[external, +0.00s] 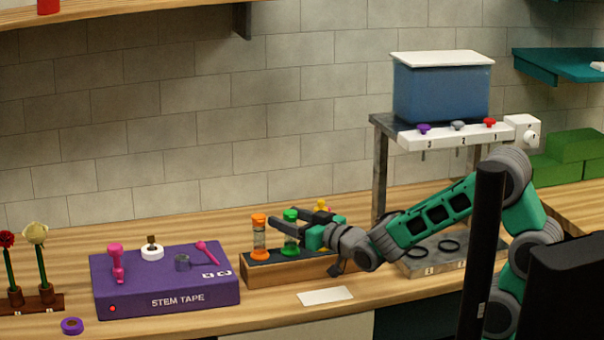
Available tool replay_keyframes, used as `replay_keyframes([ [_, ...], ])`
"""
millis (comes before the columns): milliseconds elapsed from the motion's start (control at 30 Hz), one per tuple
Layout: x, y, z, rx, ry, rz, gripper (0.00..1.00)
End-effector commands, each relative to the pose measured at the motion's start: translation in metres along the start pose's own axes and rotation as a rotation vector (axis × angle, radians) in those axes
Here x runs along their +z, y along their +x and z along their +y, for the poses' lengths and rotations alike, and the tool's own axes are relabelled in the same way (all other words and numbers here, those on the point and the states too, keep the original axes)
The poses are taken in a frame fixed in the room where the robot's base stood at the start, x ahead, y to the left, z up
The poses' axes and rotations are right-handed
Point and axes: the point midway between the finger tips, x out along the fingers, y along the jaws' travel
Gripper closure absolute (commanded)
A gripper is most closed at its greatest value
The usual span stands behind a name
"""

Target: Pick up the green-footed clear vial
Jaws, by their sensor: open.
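The green-footed clear vial (290,236) stands upright in the wooden rack (290,271), with a green top and a green foot around a clear body. An orange-capped vial (259,240) stands to its left in the same rack, and a yellow-topped one (321,207) shows behind my gripper at the right. My gripper (284,226) is open and reaches in from the right, with its fingers at the height of the green vial's upper part. The fingers appear beside or around the vial; I cannot tell whether they touch it.
A purple stem tape box (165,300) stands left of the rack, with a purple roll (72,326) in front. A white card (325,296) lies before the rack. A metal stand (380,180) carrying a blue tank (442,92) rises at the back right.

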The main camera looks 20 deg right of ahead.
Motion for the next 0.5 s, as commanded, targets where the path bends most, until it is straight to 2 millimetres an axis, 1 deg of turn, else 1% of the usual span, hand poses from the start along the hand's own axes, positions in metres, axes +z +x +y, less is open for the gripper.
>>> replay_keyframes([
  [100,0.0002,-0.0004,0.0000,0.000,0.000,0.000,0.45],
  [500,0.0001,-0.0007,0.0001,0.000,0.001,0.000,0.78],
])
